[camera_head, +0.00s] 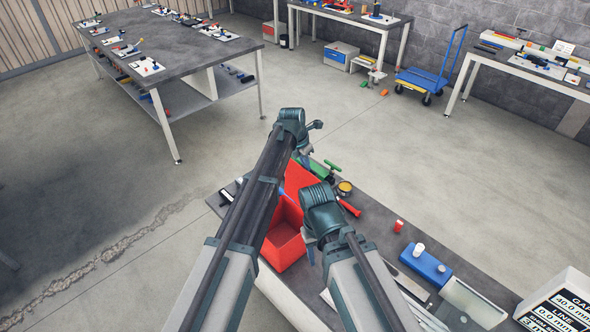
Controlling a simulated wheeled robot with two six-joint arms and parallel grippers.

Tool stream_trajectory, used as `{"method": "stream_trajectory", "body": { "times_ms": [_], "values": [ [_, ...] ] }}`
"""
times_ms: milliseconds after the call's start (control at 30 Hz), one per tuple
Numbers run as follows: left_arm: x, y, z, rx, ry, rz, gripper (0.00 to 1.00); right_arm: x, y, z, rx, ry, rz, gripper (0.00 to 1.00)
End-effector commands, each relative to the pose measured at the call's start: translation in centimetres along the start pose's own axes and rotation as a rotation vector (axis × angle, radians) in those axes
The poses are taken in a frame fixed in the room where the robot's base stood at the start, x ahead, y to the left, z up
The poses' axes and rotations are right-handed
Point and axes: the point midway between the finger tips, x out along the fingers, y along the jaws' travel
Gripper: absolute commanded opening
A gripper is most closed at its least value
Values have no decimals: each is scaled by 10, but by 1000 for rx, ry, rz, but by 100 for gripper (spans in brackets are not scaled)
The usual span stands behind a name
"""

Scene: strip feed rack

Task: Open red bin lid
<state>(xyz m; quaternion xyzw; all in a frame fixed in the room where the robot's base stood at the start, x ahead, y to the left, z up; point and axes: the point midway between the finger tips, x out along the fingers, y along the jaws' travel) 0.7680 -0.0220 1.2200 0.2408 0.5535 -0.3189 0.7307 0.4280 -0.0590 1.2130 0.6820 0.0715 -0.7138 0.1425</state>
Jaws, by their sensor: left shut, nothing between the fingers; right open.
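The red bin (284,249) stands on the grey bench below my arms, and its inside shows between them. A red panel (300,177), which looks like its lid, stands raised at the bin's far side, partly hidden by my arms. My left gripper (316,125) is shut and empty, above and beyond the bin. My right gripper (309,250) is open near the bin's right side, mostly hidden behind its own wrist. I cannot tell whether it touches the bin.
On the bench (385,225) lie a green-handled tool (331,166), a yellow-rimmed tin (344,187), a red cylinder (398,226) and a blue box (427,264). A display sign (560,306) stands at the right. Open floor surrounds the bench.

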Motion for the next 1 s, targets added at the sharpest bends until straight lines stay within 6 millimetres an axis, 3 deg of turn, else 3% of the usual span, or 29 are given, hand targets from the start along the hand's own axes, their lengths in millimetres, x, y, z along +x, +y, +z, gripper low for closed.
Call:
{"method": "stream_trajectory", "body": {
  "times_ms": [33, 300, 1000],
  "values": [
    [5, 3, 14, 3, 37, -1, 0, -2, 0, 0, 1, 0, 0, 50],
    [22, 2, 35, 0, 193, 0, 0, 4, 0, 0, -2, 0, 0, 50],
    [30, -2, 42, -3, 287, -1, 0, 9, -1, -1, -5, 0, 1, 50]
  ]
}}
